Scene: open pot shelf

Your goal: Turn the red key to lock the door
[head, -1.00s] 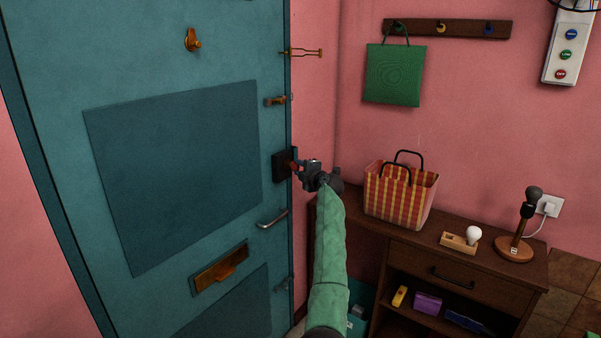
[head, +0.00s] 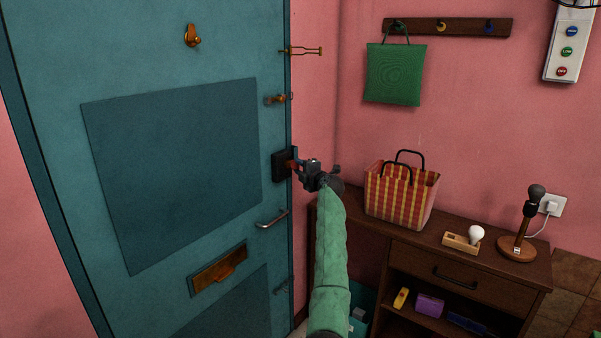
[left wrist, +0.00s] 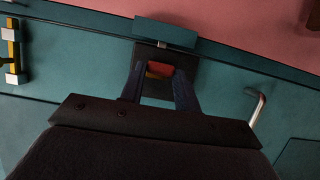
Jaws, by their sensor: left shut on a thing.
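The teal door (head: 180,70) stands at the left with a dark lock box (head: 282,167) near its right edge. The red key is at this lock; in the left wrist view the red key (left wrist: 159,70) shows between the two fingers, in front of the dark lock plate (left wrist: 183,66). My left gripper (head: 296,166) is shut on the key, its fingers pointing left at the lock. The fingers hide most of the key, so its exact angle is hard to tell. My right gripper is not in view.
A metal door handle (head: 272,219) sits below the lock, and a brass latch (head: 277,99) above it.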

